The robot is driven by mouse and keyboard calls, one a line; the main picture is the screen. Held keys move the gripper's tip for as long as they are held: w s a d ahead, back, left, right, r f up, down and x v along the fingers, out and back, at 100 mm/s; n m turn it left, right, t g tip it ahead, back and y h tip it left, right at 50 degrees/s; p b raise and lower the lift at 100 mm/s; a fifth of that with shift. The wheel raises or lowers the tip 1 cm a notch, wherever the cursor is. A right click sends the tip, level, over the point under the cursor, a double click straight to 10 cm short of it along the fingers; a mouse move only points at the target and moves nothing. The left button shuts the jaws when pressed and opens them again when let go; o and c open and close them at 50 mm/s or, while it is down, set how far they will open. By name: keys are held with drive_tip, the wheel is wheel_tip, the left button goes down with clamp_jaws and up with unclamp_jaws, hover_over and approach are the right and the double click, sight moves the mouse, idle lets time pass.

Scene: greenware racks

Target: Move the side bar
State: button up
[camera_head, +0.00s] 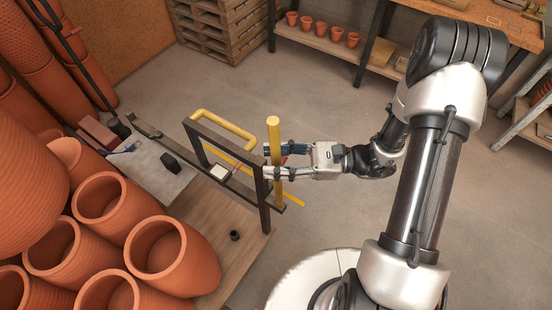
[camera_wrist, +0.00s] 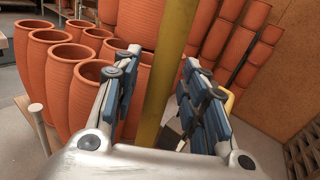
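A yellow upright bar (camera_head: 275,135) stands at the right end of a dark metal frame (camera_head: 225,152). It also shows in the wrist view (camera_wrist: 166,75), running up between the fingers. My gripper (camera_head: 277,160) reaches in from the right, level with the bar, with one finger on each side of it. In the wrist view my gripper (camera_wrist: 160,85) has its blue-padded fingers spread, with a gap visible beside the bar. Whether a pad touches the bar is hard to tell.
Large terracotta pots (camera_head: 165,255) crowd the left and lower left. The frame stands over a wooden board (camera_head: 240,255) with a small dark ring (camera_head: 235,236). A grey plate (camera_head: 150,170) lies left of it.

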drive_tip(key=shift+c, duration=0.2)
clamp_jaws()
idle(0.5)
